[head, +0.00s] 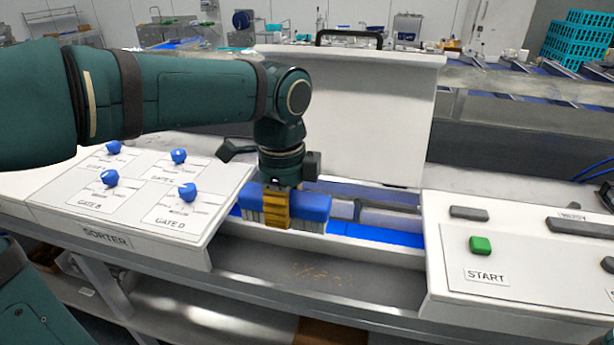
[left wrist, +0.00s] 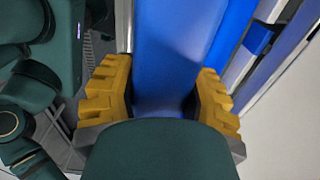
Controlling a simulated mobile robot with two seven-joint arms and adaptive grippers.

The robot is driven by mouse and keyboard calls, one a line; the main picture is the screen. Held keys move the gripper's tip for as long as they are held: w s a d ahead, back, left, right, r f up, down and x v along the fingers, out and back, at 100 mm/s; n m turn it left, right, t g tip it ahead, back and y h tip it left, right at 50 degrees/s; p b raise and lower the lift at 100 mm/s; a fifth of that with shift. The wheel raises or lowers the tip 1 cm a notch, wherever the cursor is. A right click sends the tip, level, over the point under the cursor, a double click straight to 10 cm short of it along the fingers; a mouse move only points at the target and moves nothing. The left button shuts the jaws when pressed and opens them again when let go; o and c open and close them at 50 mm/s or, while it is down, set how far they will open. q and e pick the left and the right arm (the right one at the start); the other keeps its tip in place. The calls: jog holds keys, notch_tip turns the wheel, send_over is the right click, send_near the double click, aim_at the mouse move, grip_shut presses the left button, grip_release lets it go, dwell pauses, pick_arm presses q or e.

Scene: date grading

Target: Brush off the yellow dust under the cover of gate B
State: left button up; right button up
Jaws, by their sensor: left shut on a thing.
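My left gripper (head: 277,208) is shut on the blue brush (head: 312,207), with its yellow fingers on either side of the blue body. The pale bristles (head: 252,217) point down. In the left wrist view the fingers (left wrist: 163,98) clasp the blue brush body (left wrist: 168,50). The brush is at the opened sorter bay, over its blue strip (head: 385,236); I cannot tell whether the bristles touch. The white cover (head: 355,120) with a black handle stands raised behind. Yellow dust (head: 318,273) lies in specks on the grey surface in front of the brush. My right gripper is not visible.
The sorter panel (head: 120,236) on the left has blue knobs, including the gate B knob (head: 110,178). The right panel carries a green START button (head: 480,245). These raised panels flank the bay. The grey surface around the dust is otherwise clear.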

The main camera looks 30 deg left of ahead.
aim_at(291, 269)
pick_arm(q)
jog(key=shift+w, duration=0.35)
jog(key=shift+f, duration=0.3)
jog(key=shift+s+f, duration=0.25)
jog(key=shift+f, duration=0.45)
notch_tip(291, 269, down, 11)
jog(key=b, duration=0.7)
jog(key=shift+w+r, duration=0.1)
jog(key=shift+r, duration=0.05)
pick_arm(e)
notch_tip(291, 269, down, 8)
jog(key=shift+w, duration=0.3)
pick_arm(q)
jog(key=shift+f+b, duration=0.55)
jog(key=shift+f, duration=0.05)
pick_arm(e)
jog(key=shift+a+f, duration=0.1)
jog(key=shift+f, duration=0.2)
pick_arm(q)
jog(key=shift+d, duration=0.15)
